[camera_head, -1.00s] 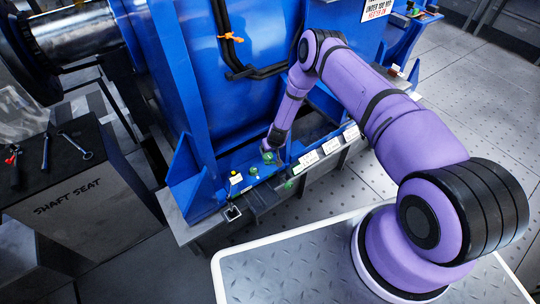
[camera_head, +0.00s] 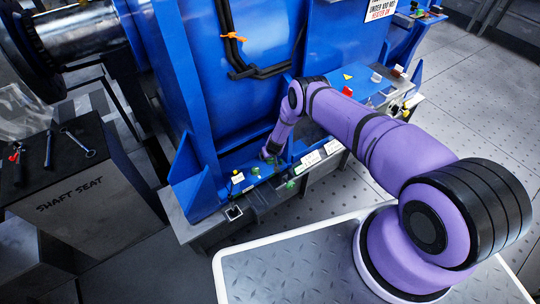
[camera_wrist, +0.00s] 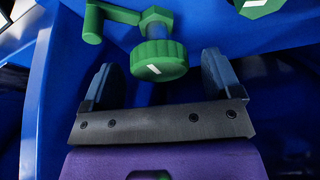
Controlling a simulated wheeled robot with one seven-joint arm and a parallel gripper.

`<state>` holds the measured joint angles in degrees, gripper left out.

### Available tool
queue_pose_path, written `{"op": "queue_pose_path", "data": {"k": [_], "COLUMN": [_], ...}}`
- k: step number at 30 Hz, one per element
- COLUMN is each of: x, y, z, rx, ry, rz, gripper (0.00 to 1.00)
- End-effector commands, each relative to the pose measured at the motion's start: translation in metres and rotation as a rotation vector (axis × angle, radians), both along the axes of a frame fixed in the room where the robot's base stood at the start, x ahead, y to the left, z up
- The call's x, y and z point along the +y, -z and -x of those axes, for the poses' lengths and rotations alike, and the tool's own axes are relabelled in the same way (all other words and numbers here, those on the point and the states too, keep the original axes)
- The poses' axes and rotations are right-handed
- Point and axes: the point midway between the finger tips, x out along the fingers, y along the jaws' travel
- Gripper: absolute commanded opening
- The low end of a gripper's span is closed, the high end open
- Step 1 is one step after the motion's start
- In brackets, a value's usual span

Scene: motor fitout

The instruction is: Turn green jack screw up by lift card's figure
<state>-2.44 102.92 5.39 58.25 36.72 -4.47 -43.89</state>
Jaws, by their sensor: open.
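In the wrist view, a green knurled knob (camera_wrist: 158,60) with a white mark on its face sits below a green hex nut on a short stem. My gripper (camera_wrist: 160,74) is open, with one blue-grey finger on each side of the knob. I see gaps between the knob and both fingers. A green crank handle (camera_wrist: 92,22) lies to its upper left. In the head view my gripper (camera_head: 269,155) is low at the blue motor foot, beside small green parts (camera_head: 255,171). White cards (camera_head: 311,158) stand along the ledge; their figures are too small to read.
Another green part with a white mark (camera_wrist: 258,4) shows at the wrist view's top right. The blue motor housing (camera_head: 265,110) rises behind the gripper. A bench marked SHAFT SEAT (camera_head: 75,200) with tools stands at left. Open floor lies at right.

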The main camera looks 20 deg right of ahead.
Motion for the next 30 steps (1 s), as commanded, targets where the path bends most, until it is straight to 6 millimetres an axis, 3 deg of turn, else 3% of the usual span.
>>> {"op": "queue_pose_path", "data": {"k": [10, 16, 30], "x": [0.0000, 0.0000, 0.0013], "y": [0.0013, 0.0012, 0.0012], "z": [-0.0014, -0.0013, -0.0010], "rx": [-0.001, -0.001, -0.001], "ry": [0.000, 0.000, 0.091], "rz": [0.000, 0.000, 0.002], "gripper": [0.82, 0.36, 0.35]}}
